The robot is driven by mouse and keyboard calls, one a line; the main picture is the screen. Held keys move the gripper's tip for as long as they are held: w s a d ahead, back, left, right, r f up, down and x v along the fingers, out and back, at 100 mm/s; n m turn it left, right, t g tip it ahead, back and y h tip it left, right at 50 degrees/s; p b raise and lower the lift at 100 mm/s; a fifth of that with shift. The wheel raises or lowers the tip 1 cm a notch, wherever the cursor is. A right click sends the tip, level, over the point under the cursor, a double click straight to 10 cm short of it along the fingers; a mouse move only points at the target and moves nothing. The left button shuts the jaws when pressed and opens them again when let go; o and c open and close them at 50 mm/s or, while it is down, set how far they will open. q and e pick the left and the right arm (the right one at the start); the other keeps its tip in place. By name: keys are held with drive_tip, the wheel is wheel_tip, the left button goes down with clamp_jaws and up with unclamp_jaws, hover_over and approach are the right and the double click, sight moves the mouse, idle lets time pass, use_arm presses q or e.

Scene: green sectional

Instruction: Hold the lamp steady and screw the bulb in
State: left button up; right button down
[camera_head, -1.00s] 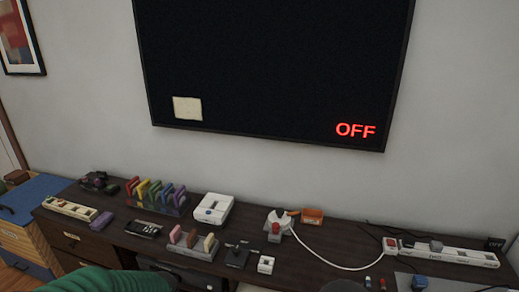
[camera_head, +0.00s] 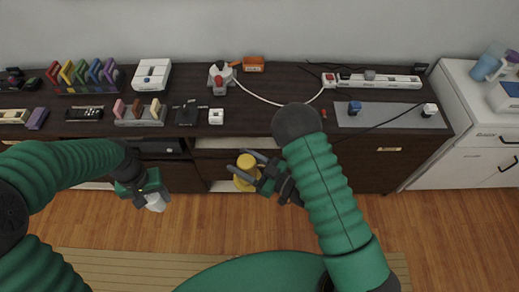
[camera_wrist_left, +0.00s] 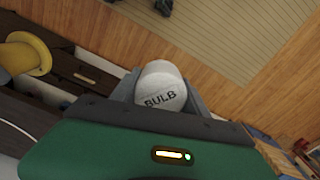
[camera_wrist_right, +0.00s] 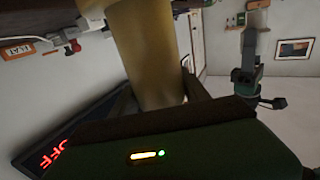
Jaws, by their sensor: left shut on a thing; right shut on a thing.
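My left gripper (camera_head: 148,196) is shut on the white bulb (camera_head: 156,203), in front of the cabinet. In the left wrist view the bulb (camera_wrist_left: 161,88) shows the word BULB between the fingers. My right gripper (camera_head: 246,167) is shut on the yellow lamp (camera_head: 243,181), to the right of the bulb and in front of the cabinet. In the right wrist view the lamp (camera_wrist_right: 145,55) is a yellow column between the fingers. Its flared yellow end (camera_wrist_left: 30,52) shows in the left wrist view. Bulb and lamp are apart. The bulb's base and the lamp's socket cannot be made out.
A dark cabinet (camera_head: 360,165) runs behind both grippers. Its top holds a power strip (camera_head: 385,80), a grey mat (camera_head: 385,119), a white device (camera_head: 152,75) and coloured blocks in racks. A white cord (camera_head: 270,98) lies across it. The wooden floor (camera_head: 210,225) in front is open.

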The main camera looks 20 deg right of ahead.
use_arm(q)
drive_tip(key=shift+a, duration=0.15)
use_arm(e)
drive_tip(key=s+a+f+n+g+y, duration=0.1)
drive_tip(key=a+n+g+y, duration=0.2)
drive_tip(key=a, duration=0.3)
drive_tip(key=shift+s+f+n+g, duration=0.15)
drive_tip(key=shift+n+g, duration=0.25)
drive_tip(key=shift+g, duration=0.5)
drive_tip(key=shift+d, duration=0.1)
use_arm(q)
drive_tip(key=shift+w+d+r, duration=0.15)
drive_tip(key=shift+w+d, duration=0.1)
drive_tip(key=shift+d, duration=0.15)
drive_tip(key=w+d+r+m, duration=0.1)
drive_tip(key=d+r, duration=0.5)
drive_tip(key=d, duration=0.5)
drive_tip(key=w+d+r+m, duration=0.1)
drive_tip(key=d+r+m, duration=0.1)
drive_tip(key=d+r, duration=0.5)
drive_tip(key=d, duration=0.4)
drive_tip(key=shift+w+d+r, duration=0.15)
drive_tip(key=shift+w+r, duration=0.15)
drive_tip(key=shift+w, duration=0.1)
drive_tip(key=shift+f, duration=0.1)
drive_tip(key=shift+f, duration=1.95)
